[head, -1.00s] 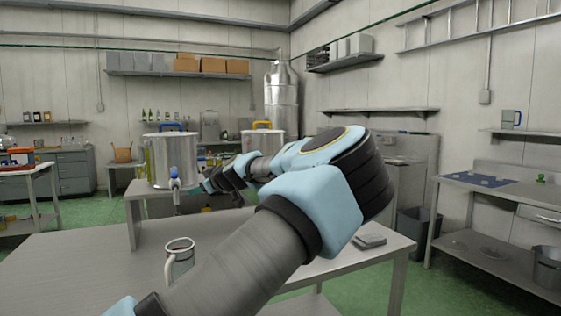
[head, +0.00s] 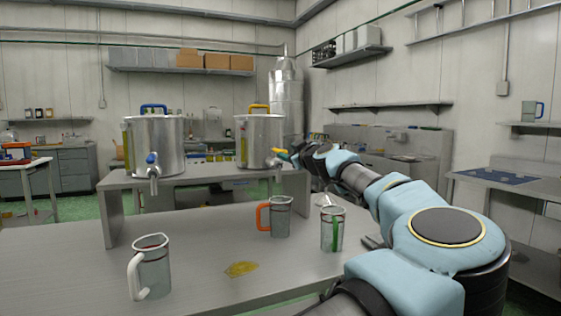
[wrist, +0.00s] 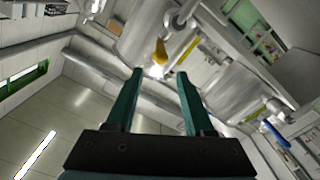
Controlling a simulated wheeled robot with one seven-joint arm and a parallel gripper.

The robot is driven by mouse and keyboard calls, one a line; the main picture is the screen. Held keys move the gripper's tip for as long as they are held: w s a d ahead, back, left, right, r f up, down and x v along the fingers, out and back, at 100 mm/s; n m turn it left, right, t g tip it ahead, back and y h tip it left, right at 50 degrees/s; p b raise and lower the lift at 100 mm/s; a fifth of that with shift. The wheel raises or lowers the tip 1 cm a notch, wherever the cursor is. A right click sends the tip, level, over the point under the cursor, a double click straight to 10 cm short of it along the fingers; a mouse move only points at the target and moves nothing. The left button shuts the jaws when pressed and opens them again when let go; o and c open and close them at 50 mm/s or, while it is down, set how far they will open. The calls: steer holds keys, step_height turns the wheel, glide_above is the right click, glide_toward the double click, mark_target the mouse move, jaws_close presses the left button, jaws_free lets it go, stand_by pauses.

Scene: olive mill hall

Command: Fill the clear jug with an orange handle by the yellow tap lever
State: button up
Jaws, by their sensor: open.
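The clear jug with an orange handle (head: 281,219) stands upright on the table, below the tap of the right steel tank (head: 255,142); exact alignment with the spout is hard to judge. Its handle points left. The yellow tap lever (head: 280,152) sits on that tap and also shows in the wrist view (wrist: 160,52), beyond and roughly between my fingertips. My gripper (head: 291,157) is open and empty, close to the lever on its right in the head view. Its green fingers (wrist: 159,74) stand apart in the wrist view; contact with the lever cannot be made out.
A left tank (head: 155,142) has a blue tap lever (head: 151,158). A green-handled jug (head: 332,230) stands right of the orange-handled one, close to my arm. A white-handled jug (head: 153,267) stands front left. A yellow patch (head: 241,268) lies on the table (head: 205,255).

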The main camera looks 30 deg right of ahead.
mark_target(277, 151)
steer(key=w+p, duration=0.1)
steer(key=w, duration=0.2)
steer(key=w+d+p, duration=0.1)
steer(key=w, duration=0.3)
steer(key=w+d+f+p, duration=0.1)
steer(key=w, duration=0.2)
steer(key=shift+w+p, duration=0.25)
steer(key=shift+p, duration=0.15)
steer(key=shift+w+f, duration=0.15)
steer(key=shift+w, duration=0.3)
jaws_close()
stand_by(0.7)
